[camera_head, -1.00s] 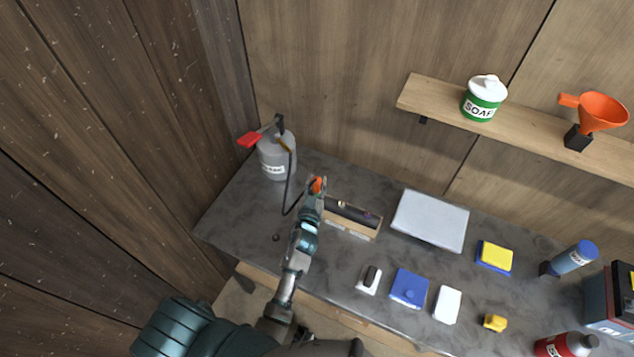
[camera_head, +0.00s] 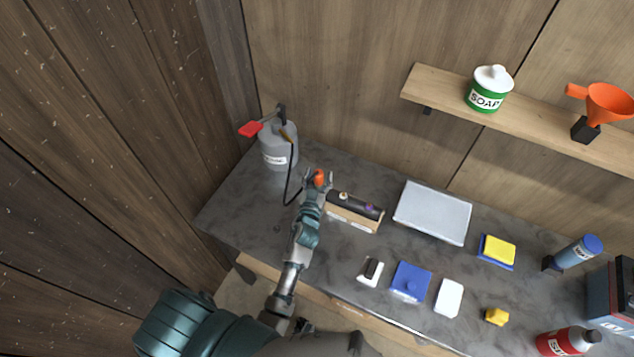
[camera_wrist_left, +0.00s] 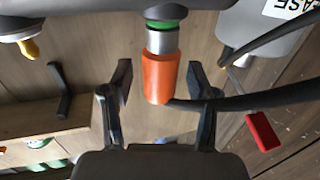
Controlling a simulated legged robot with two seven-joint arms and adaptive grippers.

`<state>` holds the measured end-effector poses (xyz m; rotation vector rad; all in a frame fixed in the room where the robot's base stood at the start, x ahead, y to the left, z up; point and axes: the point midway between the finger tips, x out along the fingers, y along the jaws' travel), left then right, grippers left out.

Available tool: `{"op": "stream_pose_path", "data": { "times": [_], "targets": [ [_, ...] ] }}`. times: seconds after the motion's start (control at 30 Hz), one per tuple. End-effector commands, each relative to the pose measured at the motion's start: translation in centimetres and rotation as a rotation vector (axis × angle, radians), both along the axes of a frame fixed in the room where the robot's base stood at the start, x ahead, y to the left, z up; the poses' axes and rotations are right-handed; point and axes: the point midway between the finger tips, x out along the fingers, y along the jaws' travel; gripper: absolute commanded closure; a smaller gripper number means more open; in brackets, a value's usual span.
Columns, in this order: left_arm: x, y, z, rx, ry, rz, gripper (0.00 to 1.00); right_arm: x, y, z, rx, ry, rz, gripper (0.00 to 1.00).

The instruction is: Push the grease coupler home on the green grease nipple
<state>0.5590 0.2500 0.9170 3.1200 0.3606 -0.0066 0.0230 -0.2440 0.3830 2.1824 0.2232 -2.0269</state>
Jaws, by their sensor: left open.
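The orange grease coupler (camera_wrist_left: 158,78) is between the spread fingers of my left gripper (camera_wrist_left: 160,85), with its black hose running off to the right in the left wrist view. Its silver end (camera_wrist_left: 162,42) lines up with the green grease nipple (camera_wrist_left: 165,23) on the dark bar and appears to meet it; how deeply it sits cannot be told. In the head view the coupler (camera_head: 319,178) shows at the tip of my left gripper (camera_head: 317,182), at the left end of the dark bar (camera_head: 355,205) on its wooden block. My left gripper is open. My right gripper is not in view.
The grey grease canister (camera_head: 279,148) with a red-handled lever (camera_head: 251,129) stands at the back left, joined to the hose. A pale tray (camera_head: 433,212) lies right of the block. Several small items lie along the front. The left counter is clear.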

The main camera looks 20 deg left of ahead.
Motion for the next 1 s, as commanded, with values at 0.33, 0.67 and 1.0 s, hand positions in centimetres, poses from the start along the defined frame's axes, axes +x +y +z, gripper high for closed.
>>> {"op": "stream_pose_path", "data": {
  "times": [0.33, 0.67, 1.0],
  "targets": [
    [-6.4, -1.6, -0.2, -0.004, 0.004, 0.0, 0.41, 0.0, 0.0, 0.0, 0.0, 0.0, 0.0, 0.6],
    [-11.1, -2.7, -0.2, -0.001, 0.003, 0.0, 0.41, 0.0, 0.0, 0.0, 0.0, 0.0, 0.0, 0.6],
    [-11.3, -2.7, -0.1, 0.001, 0.001, 0.0, 0.41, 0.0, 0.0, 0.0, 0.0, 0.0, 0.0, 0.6]
  ]
}}
